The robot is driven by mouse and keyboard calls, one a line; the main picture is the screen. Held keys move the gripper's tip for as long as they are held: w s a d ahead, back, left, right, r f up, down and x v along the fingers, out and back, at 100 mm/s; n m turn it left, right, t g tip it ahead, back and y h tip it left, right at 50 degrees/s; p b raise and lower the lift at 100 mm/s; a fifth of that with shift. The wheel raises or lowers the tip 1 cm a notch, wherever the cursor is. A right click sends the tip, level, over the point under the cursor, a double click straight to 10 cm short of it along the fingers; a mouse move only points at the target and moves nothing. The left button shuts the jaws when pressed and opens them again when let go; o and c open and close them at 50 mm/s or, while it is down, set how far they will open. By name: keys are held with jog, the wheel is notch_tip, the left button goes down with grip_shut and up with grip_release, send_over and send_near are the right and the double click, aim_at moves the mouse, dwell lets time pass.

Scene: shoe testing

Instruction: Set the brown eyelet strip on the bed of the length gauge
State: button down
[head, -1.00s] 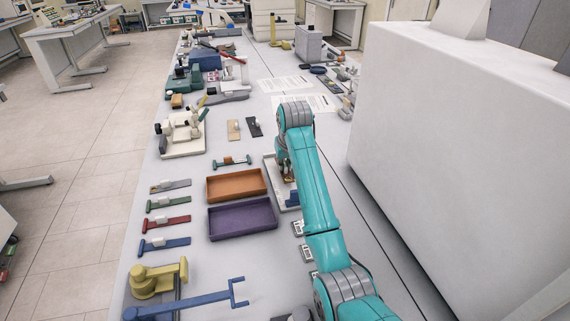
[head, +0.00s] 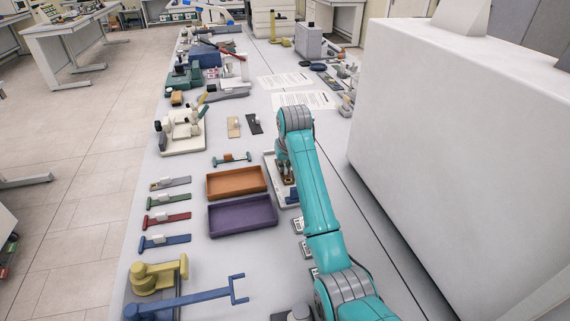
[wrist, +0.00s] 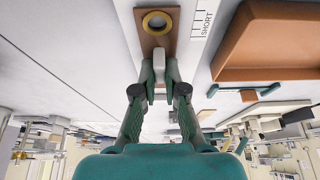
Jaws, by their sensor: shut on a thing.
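The brown eyelet strip (wrist: 148,42) shows in the wrist view with a brass ring near its far end and a pale grip block (wrist: 158,68). My gripper (wrist: 159,80) is shut on this block. In the head view, the length gauge (head: 271,167) is a pale plate with a blue part (head: 292,196), largely hidden behind my arm. The strip is over this plate, beside a ruled scale marked SHORT (wrist: 203,22) in the wrist view. I cannot tell whether the strip touches the bed.
An orange-brown tray (head: 236,183) and a purple tray (head: 242,216) stand left of the gauge. Several coloured strips with pale blocks lie farther left. A tall white cabinet (head: 455,150) stands to the right. A blue forked bar (head: 190,303) lies in front.

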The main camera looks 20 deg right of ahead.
jog(key=shift+f, duration=0.1)
jog(key=c, duration=1.2)
grip_release()
jog(key=shift+o, duration=0.2)
jog(key=v, duration=0.7)
jog(key=shift+s, duration=0.1)
jog(key=shift+s, duration=0.1)
